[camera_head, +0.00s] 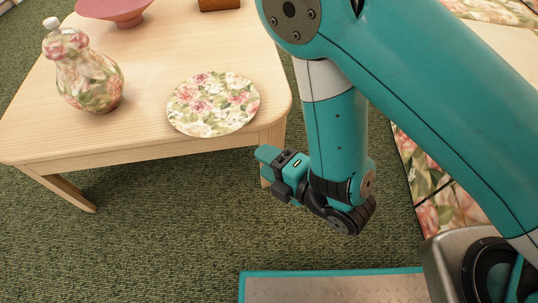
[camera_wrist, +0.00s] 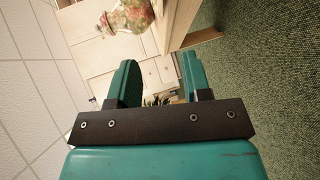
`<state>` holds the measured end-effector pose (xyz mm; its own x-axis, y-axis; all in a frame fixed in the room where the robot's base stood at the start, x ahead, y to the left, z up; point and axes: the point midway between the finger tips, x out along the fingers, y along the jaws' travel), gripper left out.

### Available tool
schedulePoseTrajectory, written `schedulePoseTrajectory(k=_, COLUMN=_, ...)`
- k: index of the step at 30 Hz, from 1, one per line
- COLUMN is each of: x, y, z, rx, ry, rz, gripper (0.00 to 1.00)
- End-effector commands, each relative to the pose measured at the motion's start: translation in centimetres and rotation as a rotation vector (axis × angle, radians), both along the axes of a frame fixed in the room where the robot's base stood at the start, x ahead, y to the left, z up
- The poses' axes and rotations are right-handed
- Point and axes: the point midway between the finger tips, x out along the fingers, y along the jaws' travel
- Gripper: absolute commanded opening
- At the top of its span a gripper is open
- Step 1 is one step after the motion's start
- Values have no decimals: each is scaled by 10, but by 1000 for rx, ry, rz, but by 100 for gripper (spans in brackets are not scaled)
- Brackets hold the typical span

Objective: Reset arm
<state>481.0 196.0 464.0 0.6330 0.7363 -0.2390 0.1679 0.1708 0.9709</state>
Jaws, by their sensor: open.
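My gripper (camera_head: 268,155) is beside the front right corner of the wooden table, a little below the tabletop in the head view. In the wrist view my gripper (camera_wrist: 158,75) shows two teal fingers spread apart with nothing between them. My teal arm is bent, with its upper link crossing the right side of the head view and the forearm hanging down to the wrist.
The light wood table (camera_head: 150,130) carries a floral plate (camera_head: 213,104), a floral bottle (camera_head: 88,75), a red bowl (camera_head: 114,8) and a brown box (camera_head: 218,4). A floral sofa (camera_head: 435,185) stands at the right. Green carpet (camera_head: 150,240) below the table is clear.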

Motion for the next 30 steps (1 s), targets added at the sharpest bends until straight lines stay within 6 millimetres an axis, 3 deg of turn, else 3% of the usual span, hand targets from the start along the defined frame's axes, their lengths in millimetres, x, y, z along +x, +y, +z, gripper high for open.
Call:
schedulePoseTrajectory(k=17, x=5, y=0, z=4, rx=10, ry=33, rz=-20, gripper=45)
schedulePoseTrajectory(k=20, x=20, y=-1, z=16, rx=37, ry=143, rz=-81, gripper=45)
schedulePoseTrajectory(k=25, x=49, y=-11, z=52, rx=139, ry=505, rz=-268, gripper=45)
schedulePoseTrajectory(k=30, x=54, y=-32, z=99, rx=248, ry=899, rz=-466, gripper=45)
